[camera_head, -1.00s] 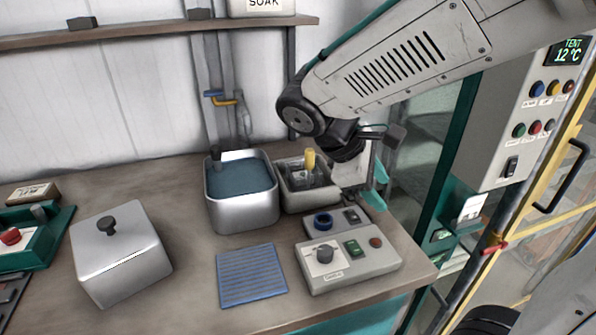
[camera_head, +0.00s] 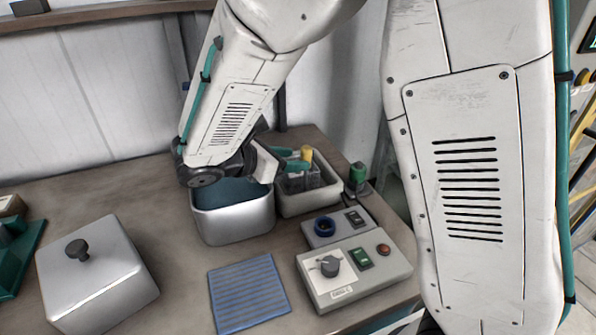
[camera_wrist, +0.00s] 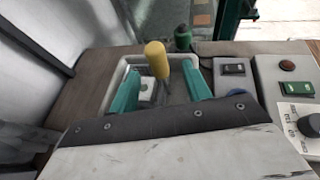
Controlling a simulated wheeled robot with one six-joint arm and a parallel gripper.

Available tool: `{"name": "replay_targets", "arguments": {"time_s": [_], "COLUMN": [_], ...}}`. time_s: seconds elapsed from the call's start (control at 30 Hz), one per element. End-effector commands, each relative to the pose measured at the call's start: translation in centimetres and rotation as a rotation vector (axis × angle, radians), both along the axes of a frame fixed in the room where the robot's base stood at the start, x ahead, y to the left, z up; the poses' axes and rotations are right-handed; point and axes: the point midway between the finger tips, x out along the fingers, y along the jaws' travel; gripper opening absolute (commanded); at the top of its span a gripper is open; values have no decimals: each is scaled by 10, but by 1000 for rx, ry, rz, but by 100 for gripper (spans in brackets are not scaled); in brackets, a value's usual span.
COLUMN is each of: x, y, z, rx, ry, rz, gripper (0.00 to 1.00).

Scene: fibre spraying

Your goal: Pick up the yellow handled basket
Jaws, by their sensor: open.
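The yellow handle (camera_head: 306,154) of the basket stands up from a grey tray (camera_head: 326,198) on the bench. The basket's dark wire body (camera_head: 293,182) sits inside that tray. In the wrist view the yellow handle (camera_wrist: 157,60) shows between and beyond the two teal fingers of my gripper (camera_wrist: 160,80), which are spread apart. My gripper (camera_head: 294,160) is open and empty, with its fingers over the tray, close to the handle in the head view. Much of the basket is hidden by my gripper in the wrist view.
A metal tank of blue liquid (camera_head: 235,220) stands left of the tray, partly behind my arm. A control box (camera_head: 350,280), blue ribbed mat (camera_head: 247,292) and lidded metal box (camera_head: 95,280) lie nearer. A green-topped bottle (camera_head: 357,176) stands right of the tray.

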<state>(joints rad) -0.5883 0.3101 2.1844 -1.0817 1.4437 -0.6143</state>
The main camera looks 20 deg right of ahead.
Motion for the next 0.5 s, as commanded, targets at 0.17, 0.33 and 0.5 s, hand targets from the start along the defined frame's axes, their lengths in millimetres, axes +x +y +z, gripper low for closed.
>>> {"name": "replay_targets", "arguments": {"time_s": [0.17, 0.33, 0.5], "x": [5, 12, 18], "y": [-19, -40, -60], "z": [-8, -16, -24], "rx": [0, 0, 0], "ry": [1, 1, 0], "rz": [-3, -4, -3], "gripper": [48, 48, 48]}}
